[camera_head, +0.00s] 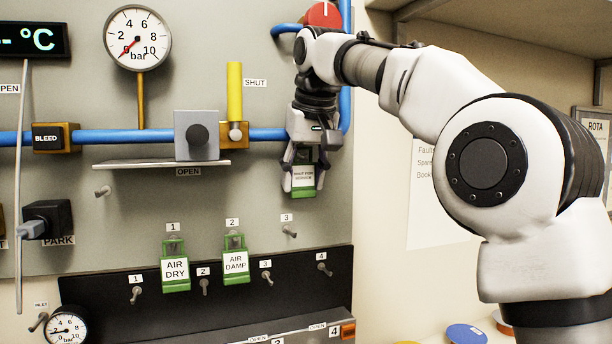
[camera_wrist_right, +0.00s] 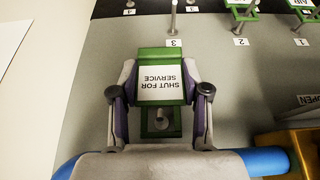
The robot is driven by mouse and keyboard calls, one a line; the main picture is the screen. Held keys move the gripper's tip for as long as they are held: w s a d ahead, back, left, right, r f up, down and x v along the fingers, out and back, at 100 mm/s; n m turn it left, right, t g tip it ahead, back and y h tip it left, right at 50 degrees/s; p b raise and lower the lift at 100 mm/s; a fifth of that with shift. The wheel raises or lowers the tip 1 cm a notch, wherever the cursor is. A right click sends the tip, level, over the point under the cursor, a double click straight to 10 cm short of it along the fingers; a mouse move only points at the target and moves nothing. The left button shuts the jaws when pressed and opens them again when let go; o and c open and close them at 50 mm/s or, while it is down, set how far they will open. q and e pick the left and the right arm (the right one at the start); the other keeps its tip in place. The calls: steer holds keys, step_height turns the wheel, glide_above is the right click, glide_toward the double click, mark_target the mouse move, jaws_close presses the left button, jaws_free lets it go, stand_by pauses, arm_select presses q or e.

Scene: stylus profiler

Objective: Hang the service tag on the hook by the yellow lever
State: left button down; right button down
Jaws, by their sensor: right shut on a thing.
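The service tag (camera_head: 304,178) is green with a white "SHUT FOR SERVICE" label. My right gripper (camera_head: 304,174) is shut on it and holds it in front of the grey panel, to the right of and below the yellow lever (camera_head: 235,90). In the right wrist view the tag (camera_wrist_right: 161,84) sits between both fingers (camera_wrist_right: 160,95), its label upside down and its green frame with an opening towards the palm. The lever stands upright beside a "SHUT" label. I cannot make out a hook right beside the lever; my right arm covers part of the panel there. My left gripper is not in view.
Upper-row hook 3 (camera_head: 289,230) is bare, just below the tag. Green tags "AIR DRY" (camera_head: 175,268) and "AIR DAMP" (camera_head: 236,261) hang on hooks 1 and 2. A blue pipe (camera_head: 110,136), grey block (camera_head: 196,134) and thin ledge (camera_head: 150,164) stick out left of my gripper.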

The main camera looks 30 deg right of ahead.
steer(key=shift+w+d, duration=0.1)
steer(key=shift+w, duration=0.45)
steer(key=shift+s+f, duration=0.1)
steer(key=shift+f, duration=0.05)
steer(key=shift+f, duration=0.35)
steer(key=shift+c, duration=2.3)
jaws_free()
steer(key=shift+c, duration=0.5)
steer(key=shift+r, duration=0.1)
